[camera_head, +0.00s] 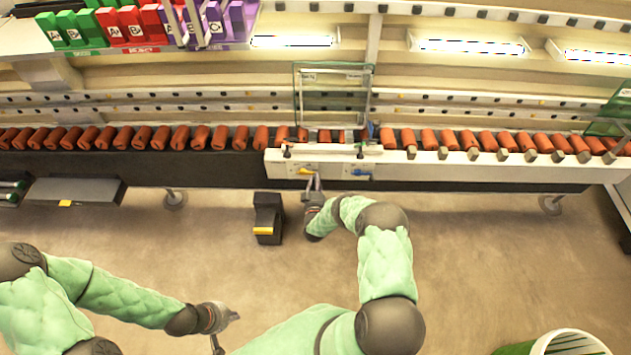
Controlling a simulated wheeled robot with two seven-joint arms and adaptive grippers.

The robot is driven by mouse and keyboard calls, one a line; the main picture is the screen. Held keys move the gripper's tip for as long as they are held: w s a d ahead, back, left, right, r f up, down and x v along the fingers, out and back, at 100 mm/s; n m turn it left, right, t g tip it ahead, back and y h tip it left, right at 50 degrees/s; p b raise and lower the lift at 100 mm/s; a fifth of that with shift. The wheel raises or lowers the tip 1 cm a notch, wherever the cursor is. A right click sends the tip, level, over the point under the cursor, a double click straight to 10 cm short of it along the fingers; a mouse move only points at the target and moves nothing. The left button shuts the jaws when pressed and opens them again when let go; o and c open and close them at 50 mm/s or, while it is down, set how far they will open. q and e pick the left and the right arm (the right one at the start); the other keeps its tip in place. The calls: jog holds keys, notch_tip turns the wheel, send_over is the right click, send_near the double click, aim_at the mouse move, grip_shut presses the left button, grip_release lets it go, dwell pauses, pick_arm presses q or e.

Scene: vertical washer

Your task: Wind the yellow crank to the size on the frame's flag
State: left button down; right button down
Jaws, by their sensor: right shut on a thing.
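The yellow crank (305,171) is on the white front panel of the washer station (275,165), below the roller line. My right gripper (314,182) reaches up to it from below and is shut on it; the fingers partly cover it. A blue handle (362,173) sits on the same panel to the right. A glass pane in a frame (333,92) stands upright above the panel. Small labels at its top are too small to read. My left gripper (228,328) is low in the view, over bare floor, open and empty.
Orange rollers (180,137) run along the line on both sides. A black box with a yellow edge (267,220) stands on the floor left of my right gripper. Green, red and purple bins (130,25) are at top left. A green-white bin (570,343) is at bottom right.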

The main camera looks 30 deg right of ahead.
jog(key=shift+f, duration=0.1)
jog(key=f+m+b, duration=0.1)
jog(key=m+b, duration=0.1)
jog(key=shift+f+b, duration=0.2)
jog(key=shift+b, duration=0.1)
jog(key=w+a+f+m+b, duration=0.1)
jog(key=m, duration=0.4)
jog(key=a+f+m+b, duration=0.1)
jog(key=a+m+b, duration=0.1)
jog(key=m, duration=0.3)
jog(key=w+a+f+m+b, duration=0.1)
jog(key=m+b, duration=0.1)
jog(key=m, duration=0.3)
jog(key=shift+w+a+f, duration=0.15)
jog(key=shift+w+f, duration=0.2)
jog(key=m, duration=0.1)
jog(key=a+m, duration=0.1)
jog(key=m, duration=0.1)
jog(key=shift+w+a, duration=0.2)
jog(key=shift+w, duration=0.2)
jog(key=shift+w+a+r+m, duration=0.2)
jog(key=shift+a+m, duration=0.15)
jog(key=shift+m, duration=0.6)
jog(key=shift+w+a+r+m, duration=0.2)
jog(key=shift+a+m, duration=0.1)
jog(key=shift+m, duration=0.65)
